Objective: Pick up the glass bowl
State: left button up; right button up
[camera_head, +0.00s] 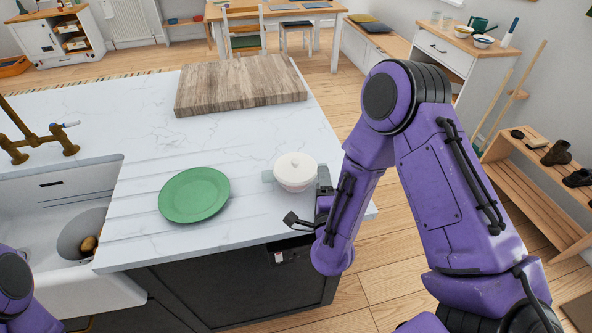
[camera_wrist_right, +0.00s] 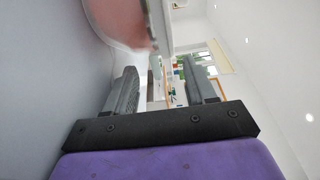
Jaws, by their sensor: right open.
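The glass bowl (camera_head: 295,176) looks whitish, with a pale lid with a small knob and a pale bluish handle at its left. It stands upright on the white marble counter, near the front right edge. My right gripper (camera_head: 307,198) is open and empty at the near right side of the bowl. In the right wrist view, the bowl's clear curved rim with something pinkish behind it (camera_wrist_right: 118,20) shows at the top, just past the open fingers (camera_wrist_right: 160,78). I cannot tell whether a finger touches it. My left gripper is out of view; only part of my left arm shows.
A green plate (camera_head: 194,195) lies left of the bowl. A wooden board (camera_head: 240,84) lies behind on the counter. A sink (camera_head: 60,200) with a brass tap (camera_head: 38,140) is at the left. The counter between plate and board is clear.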

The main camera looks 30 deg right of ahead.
jog(key=p+x, duration=0.1)
jog(key=x, duration=0.3)
jog(key=shift+w+a+r+p, duration=0.1)
jog(key=shift+a+p, duration=0.1)
jog(key=shift+p, duration=0.1)
jog(key=shift+d, duration=0.15)
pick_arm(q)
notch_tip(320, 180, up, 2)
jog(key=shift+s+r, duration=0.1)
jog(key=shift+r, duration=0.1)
pick_arm(e)
grip_shut()
